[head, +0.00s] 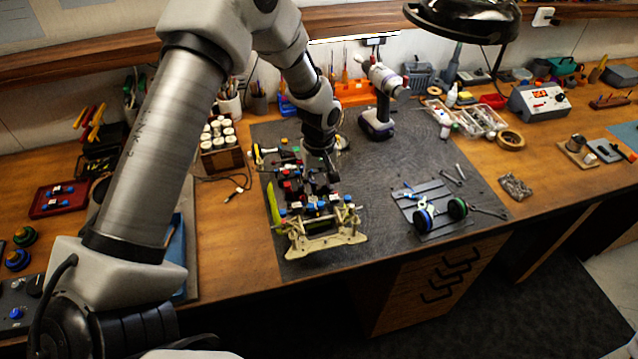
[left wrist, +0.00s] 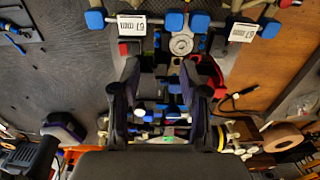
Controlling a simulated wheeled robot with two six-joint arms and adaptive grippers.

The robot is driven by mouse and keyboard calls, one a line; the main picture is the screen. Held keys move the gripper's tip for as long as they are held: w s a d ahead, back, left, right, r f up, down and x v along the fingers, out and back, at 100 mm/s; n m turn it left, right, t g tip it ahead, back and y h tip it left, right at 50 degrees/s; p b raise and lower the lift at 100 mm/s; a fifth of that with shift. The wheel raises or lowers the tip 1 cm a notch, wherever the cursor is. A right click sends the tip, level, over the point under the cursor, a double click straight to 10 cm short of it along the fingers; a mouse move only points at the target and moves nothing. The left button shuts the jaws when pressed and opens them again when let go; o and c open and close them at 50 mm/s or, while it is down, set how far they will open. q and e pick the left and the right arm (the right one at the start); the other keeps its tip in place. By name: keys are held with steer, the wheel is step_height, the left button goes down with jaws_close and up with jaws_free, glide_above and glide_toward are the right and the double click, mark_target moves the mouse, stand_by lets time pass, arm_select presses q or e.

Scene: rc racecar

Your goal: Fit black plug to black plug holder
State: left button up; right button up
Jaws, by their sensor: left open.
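The racecar chassis (head: 312,225) stands on the dark mat, with a tan front end, blue joints and red, black and green parts on top. My left gripper (head: 328,172) points down over the rear half of the car. In the left wrist view the two fingers of my left gripper (left wrist: 160,88) are apart, with dark and blue chassis parts (left wrist: 160,115) showing between and below them. A red part (left wrist: 208,80) is beside the right finger. I cannot single out the black plug or its black holder among the dark parts. My right gripper is in neither view.
A cordless driver (head: 380,100) stands behind the car. A dark plate with blue and green wheels (head: 425,218) lies at right on the mat (head: 375,235). A thin black cable (head: 237,188) lies left of the car. A lamp (head: 465,18) hangs above.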

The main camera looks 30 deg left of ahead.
mark_target(319, 187)
arm_select(q)
step_height(319, 187, up, 11)
stand_by(0.3)
stand_by(0.6)
